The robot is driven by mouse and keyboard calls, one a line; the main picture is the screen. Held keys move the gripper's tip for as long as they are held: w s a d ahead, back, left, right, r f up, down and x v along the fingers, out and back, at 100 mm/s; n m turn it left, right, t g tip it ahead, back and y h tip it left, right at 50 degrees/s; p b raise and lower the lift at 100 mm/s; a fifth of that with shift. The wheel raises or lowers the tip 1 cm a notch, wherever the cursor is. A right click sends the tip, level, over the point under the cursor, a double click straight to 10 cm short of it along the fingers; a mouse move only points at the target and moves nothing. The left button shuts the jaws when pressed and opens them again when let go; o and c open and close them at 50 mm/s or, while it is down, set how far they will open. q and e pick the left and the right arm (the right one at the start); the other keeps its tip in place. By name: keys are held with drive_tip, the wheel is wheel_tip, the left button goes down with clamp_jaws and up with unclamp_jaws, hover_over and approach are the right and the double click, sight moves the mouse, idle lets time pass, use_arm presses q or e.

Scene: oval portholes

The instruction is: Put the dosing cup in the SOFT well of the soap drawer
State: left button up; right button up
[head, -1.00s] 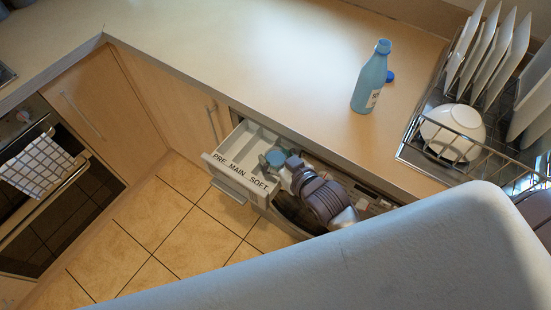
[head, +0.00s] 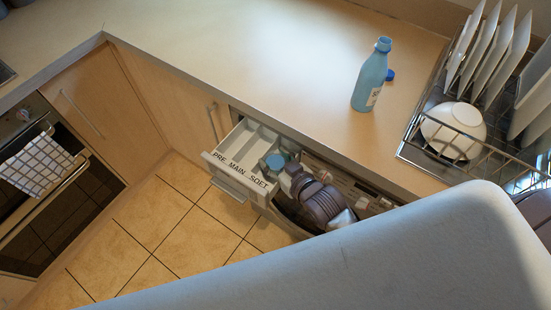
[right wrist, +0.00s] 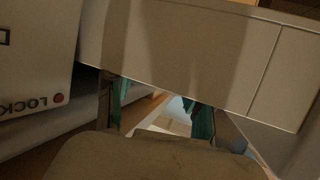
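The small blue dosing cup (head: 275,161) is at the SOFT side of the drawer, upright as far as I can tell. My right gripper (head: 278,164) reaches in from the right, its fingers around or close beside the cup. In the right wrist view the two fingers with teal pads (right wrist: 160,108) stand apart, their tips cut off by a pale panel. Whether they press on the cup, and whether the cup touches the well floor, is hidden. My left gripper is not in view.
A blue bottle (head: 370,80) stands on the counter (head: 250,50), a blue cap (head: 390,75) beside it. A dish rack (head: 430,165) with plates and a white bowl (head: 453,130) is at right. The washer panel, marked LOCK (right wrist: 30,103), is close to my right gripper.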

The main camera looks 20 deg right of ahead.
drive_tip(key=o, duration=0.4)
drive_tip(key=shift+f, duration=0.3)
drive_tip(key=shift+o, duration=0.2)
drive_tip(key=shift+f, duration=0.1)
drive_tip(key=shift+s, duration=0.1)
drive_tip(key=shift+r, duration=0.75)
drive_tip(key=v, duration=1.2)
drive_tip(key=shift+r, duration=0.2)
